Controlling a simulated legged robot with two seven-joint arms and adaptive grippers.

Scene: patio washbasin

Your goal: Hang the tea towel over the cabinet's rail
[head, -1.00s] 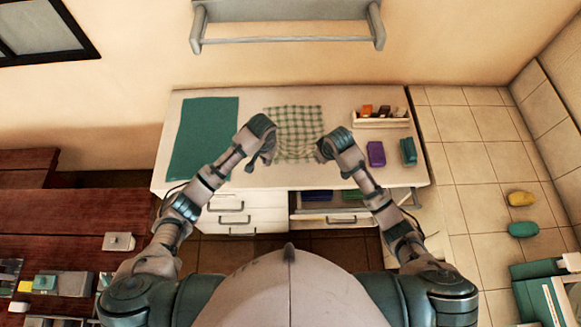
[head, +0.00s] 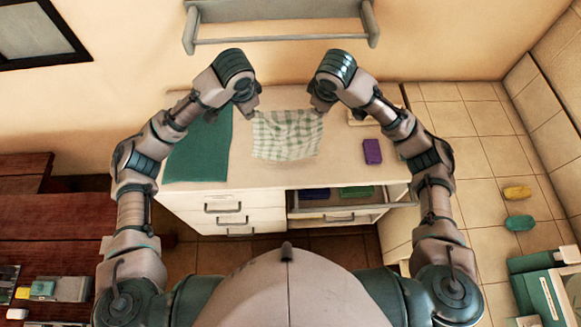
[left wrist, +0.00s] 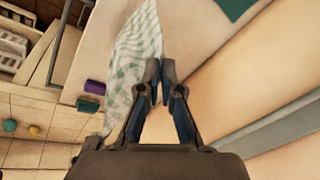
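The green-and-white checked tea towel (head: 287,137) hangs stretched between my two grippers, in front of and above the counter. My left gripper (head: 250,106) is shut on its upper left corner. My right gripper (head: 320,106) appears shut on its upper right corner; its fingertips are mostly hidden by the wrist. In the left wrist view the fingers (left wrist: 159,78) are close together at the edge of the towel (left wrist: 135,55). A grey wall unit with a horizontal rail (head: 280,40) is beyond and above the grippers. Its rail is bare.
The white counter (head: 240,170) holds a dark green mat (head: 200,150) and a purple block (head: 372,151). A bar (head: 350,207) crosses the front of an open compartment at the lower right. A yellow (head: 517,192) and a teal item (head: 520,222) lie on the tiles.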

